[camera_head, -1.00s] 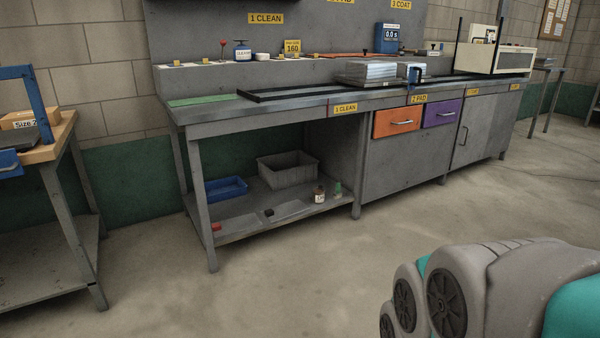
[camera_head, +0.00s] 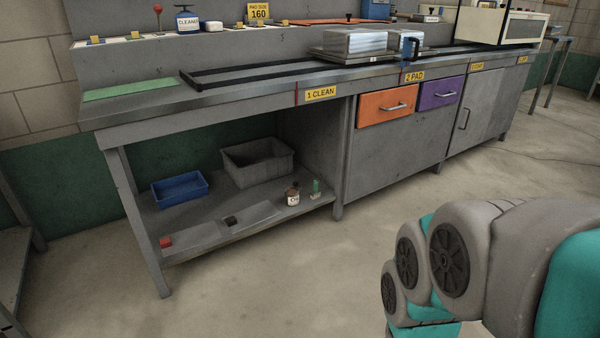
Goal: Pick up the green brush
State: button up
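A small upright green thing (camera_head: 316,186) with a pale lower part stands on the lower shelf of the workbench, near its front right corner. It may be the green brush, but it is too small to tell for sure. It stands just right of a brown bottle (camera_head: 292,195) with a white label. Part of my arm shows at the lower right, far in front of the bench. My gripper is outside the picture.
The lower shelf (camera_head: 205,232) also holds a blue tray (camera_head: 203,189), a grey bin (camera_head: 285,168), a red block (camera_head: 166,242) and a black block (camera_head: 231,220). Bench legs frame its open front. A green mat (camera_head: 128,90) lies on top. The floor (camera_head: 300,285) in front is clear.

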aim_at(316, 193)
jog(key=i+z, duration=0.15)
jog(key=i, duration=0.3)
jog(key=i+z, duration=0.2)
jog(key=i, duration=0.3)
jog(key=i+j+z, duration=0.15)
jog(key=i, duration=0.3)
jog(key=i+j+z, duration=0.15)
jog(key=i, duration=0.3)
